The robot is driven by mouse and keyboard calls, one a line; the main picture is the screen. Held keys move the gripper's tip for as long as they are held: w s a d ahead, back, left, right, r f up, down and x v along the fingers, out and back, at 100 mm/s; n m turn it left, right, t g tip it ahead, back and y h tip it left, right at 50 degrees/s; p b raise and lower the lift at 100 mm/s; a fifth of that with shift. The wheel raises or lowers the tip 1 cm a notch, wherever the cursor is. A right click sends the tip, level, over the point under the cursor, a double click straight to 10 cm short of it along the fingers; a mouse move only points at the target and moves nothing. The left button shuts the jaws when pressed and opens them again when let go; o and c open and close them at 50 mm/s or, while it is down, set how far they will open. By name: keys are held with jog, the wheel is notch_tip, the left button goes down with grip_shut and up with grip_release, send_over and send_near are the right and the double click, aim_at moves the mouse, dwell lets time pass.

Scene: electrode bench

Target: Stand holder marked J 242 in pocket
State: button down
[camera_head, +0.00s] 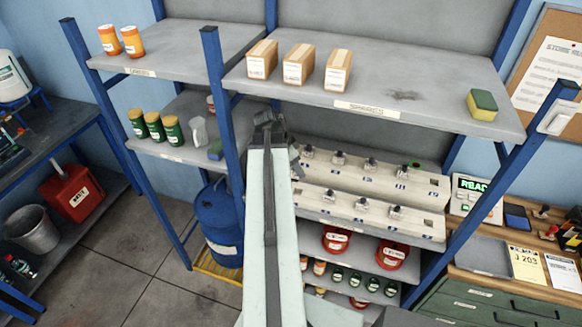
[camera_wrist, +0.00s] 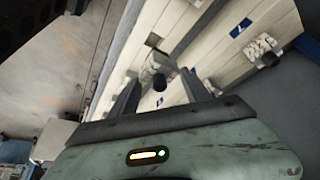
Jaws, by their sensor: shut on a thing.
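My gripper (camera_wrist: 160,80) is shut on a small holder (camera_wrist: 157,74) with a pale body and a dark round end, between the two dark fingers in the wrist view. No marking on it can be read. Behind it is the pale rack (camera_wrist: 118,60), with a dark square pocket (camera_wrist: 153,40) that looks empty and blue labels (camera_wrist: 240,27). Another holder (camera_wrist: 262,52) sits in the rack at the right. In the head view, the rack has an upper tier (camera_head: 330,172) and a lower tier (camera_head: 320,206) with several holders (camera_head: 370,163). My arm hides their left ends.
A grey shelf (camera_head: 430,85) with boxes (camera_head: 299,65) and a sponge (camera_head: 482,104) lies above the rack. A blue post (camera_head: 222,100) stands left of my arm. Red containers (camera_head: 393,254) sit below.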

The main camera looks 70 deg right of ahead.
aim_at(298, 180)
jog(key=shift+s+d+f, duration=0.15)
jog(key=shift+s+d, duration=0.2)
jog(key=shift+s, duration=0.2)
notch_tip(298, 180, down, 6)
jog(key=b, duration=0.6)
jog(key=shift+f+b, duration=0.2)
jog(key=shift+b, duration=0.15)
dwell(0.4)
jog(key=shift+f+b, duration=0.3)
jog(key=shift+f+b, duration=1.15)
jog(key=shift+c, duration=2.1)
grip_release()
